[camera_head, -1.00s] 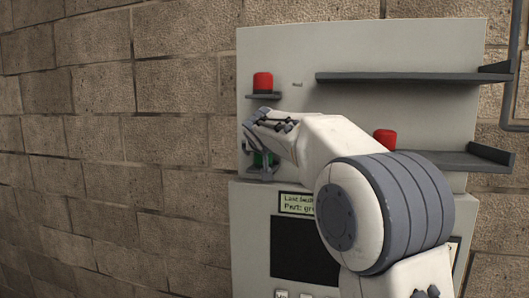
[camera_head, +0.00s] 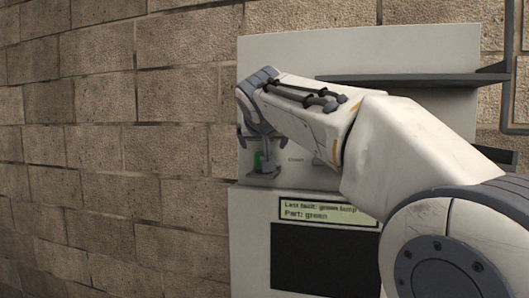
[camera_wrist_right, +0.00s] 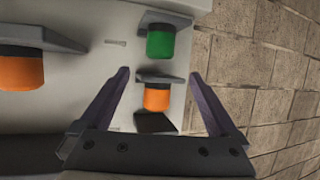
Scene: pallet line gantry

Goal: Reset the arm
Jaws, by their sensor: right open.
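My right arm comes in from the right in the head view. No contact is visible. The red pieces are hidden behind my arm in the head view. My left gripper is not in view.
A second orange-red cylinder (camera_wrist_right: 20,72) stands on a shelf at the left of the wrist view. A long dark shelf (camera_head: 400,80) juts from the panel. A display (camera_head: 325,209) reads "Part: green". A brick wall (camera_head: 110,150) is behind.

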